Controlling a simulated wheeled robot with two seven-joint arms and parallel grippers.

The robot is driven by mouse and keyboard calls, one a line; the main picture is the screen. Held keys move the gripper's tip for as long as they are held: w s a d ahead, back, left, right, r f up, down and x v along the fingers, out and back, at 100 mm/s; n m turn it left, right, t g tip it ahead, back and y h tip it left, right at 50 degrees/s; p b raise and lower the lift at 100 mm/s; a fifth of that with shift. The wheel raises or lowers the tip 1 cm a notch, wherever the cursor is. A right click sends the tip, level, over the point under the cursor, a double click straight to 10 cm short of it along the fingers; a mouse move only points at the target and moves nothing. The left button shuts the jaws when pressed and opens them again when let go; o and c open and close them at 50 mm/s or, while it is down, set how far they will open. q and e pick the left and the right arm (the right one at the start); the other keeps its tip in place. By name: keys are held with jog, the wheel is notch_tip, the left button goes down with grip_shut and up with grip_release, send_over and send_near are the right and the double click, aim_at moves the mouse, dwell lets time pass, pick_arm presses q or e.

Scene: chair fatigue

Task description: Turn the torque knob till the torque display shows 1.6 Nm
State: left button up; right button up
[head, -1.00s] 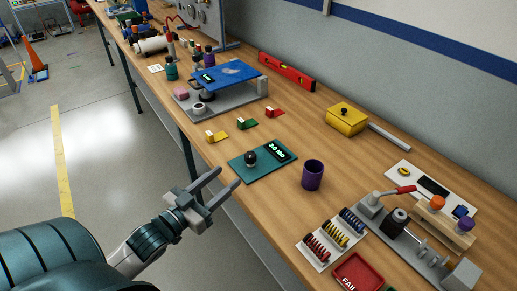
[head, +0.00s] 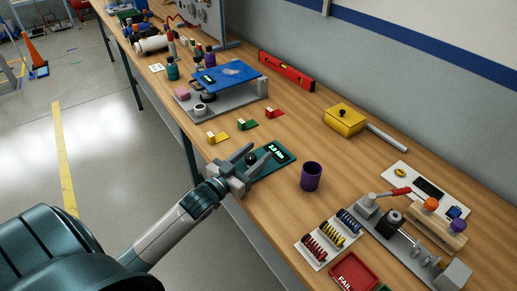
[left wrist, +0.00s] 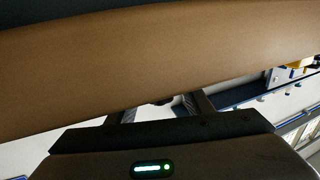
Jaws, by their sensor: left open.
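The dark round torque knob (head: 250,158) stands on the teal torque plate (head: 268,168) near the table's front edge. The lit torque display (head: 277,152) on the plate appears to read 2.0 Nm, though the digits are small. My left gripper (head: 259,152) is open, its two fingers reaching over the plate with the knob appearing between them. I cannot tell whether either finger touches it. In the left wrist view the fingers are apart, with a small dark shape between them and the knob not clearly shown. My right gripper is not in view.
A purple cup (head: 311,176) stands right of the plate. Yellow (head: 217,137), green (head: 247,124) and red (head: 274,112) small blocks lie behind it. A spring rack (head: 328,242) and red FAIL tray (head: 354,271) are at the front right. Bare wood lies between cup and yellow box (head: 346,120).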

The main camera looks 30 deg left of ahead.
pick_arm(q)
jog(key=shift+w+d, duration=0.15)
jog(key=shift+w, duration=0.7)
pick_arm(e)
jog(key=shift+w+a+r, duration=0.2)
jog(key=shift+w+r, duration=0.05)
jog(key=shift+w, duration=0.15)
pick_arm(q)
jog(key=shift+c, duration=0.9)
jog(key=c, duration=0.9)
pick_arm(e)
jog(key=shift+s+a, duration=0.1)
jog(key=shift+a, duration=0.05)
pick_arm(q)
jog(key=shift+r, duration=0.1)
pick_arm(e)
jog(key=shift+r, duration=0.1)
